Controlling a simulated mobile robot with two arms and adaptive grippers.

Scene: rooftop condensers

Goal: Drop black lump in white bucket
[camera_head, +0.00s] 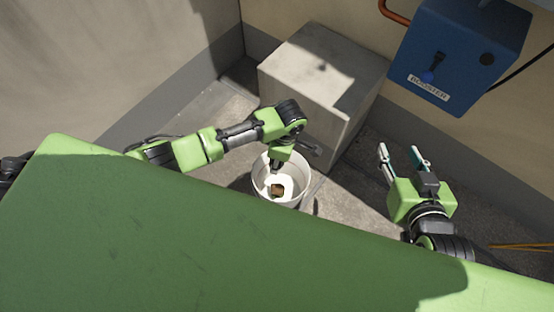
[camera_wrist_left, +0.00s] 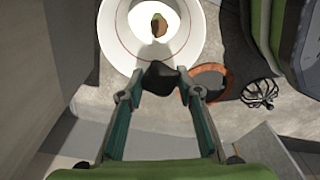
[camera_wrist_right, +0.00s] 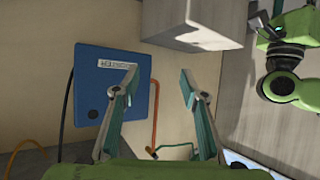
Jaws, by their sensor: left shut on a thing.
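My left gripper (camera_wrist_left: 160,88) is shut on the black lump (camera_wrist_left: 160,76), which sits between its fingertips in the left wrist view. The white bucket (camera_head: 299,189) stands on the floor in the middle of the head view, with the left gripper above its far side. In the left wrist view the bucket (camera_wrist_left: 113,38) lies just beyond the lump, and the lump overlaps its near rim. In the head view the lump cannot be made out. My right gripper (camera_head: 401,149) is open and empty, well to the right of the bucket.
A brown and green piece (camera_wrist_left: 159,26) lies inside the bucket. A grey block (camera_head: 310,75) stands behind it. A blue booster box (camera_head: 465,50) hangs on the wall at the upper right. An orange ring (camera_wrist_left: 209,70) and a dark wire coil (camera_wrist_left: 260,93) lie beside the bucket.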

